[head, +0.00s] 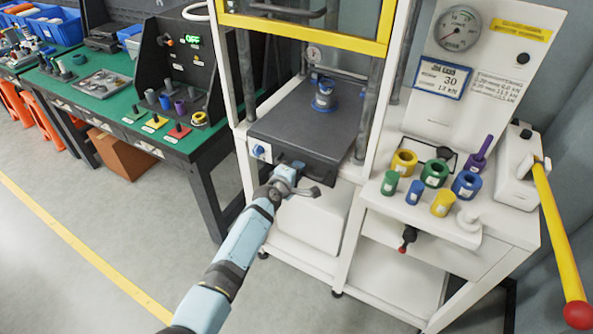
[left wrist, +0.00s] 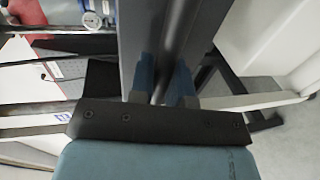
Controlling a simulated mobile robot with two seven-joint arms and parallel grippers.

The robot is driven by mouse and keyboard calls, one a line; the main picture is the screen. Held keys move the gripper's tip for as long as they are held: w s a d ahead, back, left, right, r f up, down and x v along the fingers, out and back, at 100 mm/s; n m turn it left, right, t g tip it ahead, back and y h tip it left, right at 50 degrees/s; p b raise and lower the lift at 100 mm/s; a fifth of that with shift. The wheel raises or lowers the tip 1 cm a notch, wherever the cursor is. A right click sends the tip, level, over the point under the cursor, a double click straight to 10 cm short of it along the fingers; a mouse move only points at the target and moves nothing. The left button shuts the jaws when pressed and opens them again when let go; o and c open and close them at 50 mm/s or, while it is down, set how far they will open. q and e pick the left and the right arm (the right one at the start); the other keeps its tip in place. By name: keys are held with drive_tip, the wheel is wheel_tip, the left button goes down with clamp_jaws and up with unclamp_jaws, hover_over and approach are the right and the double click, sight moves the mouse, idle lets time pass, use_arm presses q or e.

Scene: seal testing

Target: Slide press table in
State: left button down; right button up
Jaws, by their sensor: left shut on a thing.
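The press table (head: 290,122) is a dark grey slab in the white press frame, its front part standing forward of the frame's posts. A blue ring-shaped piece (head: 323,100) sits on it towards the back. My left gripper (head: 292,172) is at the table's front edge, shut on its dark handle (head: 318,178). In the left wrist view the blue fingertips (left wrist: 164,88) stand either side of a dark bar, with the table's dark edge (left wrist: 138,30) beside it. The fingers hide much of the handle. My right gripper is not in view.
A yellow-edged guard (head: 310,35) is raised above the table. On the right, a white bench (head: 375,205) holds several coloured rings and plugs, and a yellow lever (head: 560,235) with a red knob. A green workbench (head: 110,118) stands left. The grey floor in front is clear.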

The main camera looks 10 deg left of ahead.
use_arm(q)
drive_tip(key=c, duration=1.3)
unclamp_jaws()
drive_tip(key=shift+w+r, duration=0.15)
drive_tip(key=shift+r, duration=0.05)
drive_tip(key=shift+o, duration=1)
drive_tip(key=shift+w+d+f, duration=0.1)
drive_tip(key=shift+w+f, duration=0.05)
drive_tip(key=shift+f, duration=0.05)
drive_tip(key=shift+s+a+r+p, duration=0.2)
drive_tip(key=shift+s+p, duration=0.25)
drive_tip(key=shift+s, duration=0.15)
drive_tip(key=p+v, duration=0.5)
drive_tip(key=v, duration=0.7)
drive_tip(key=shift+s+p, duration=0.3)
drive_tip(key=shift+p, duration=0.1)
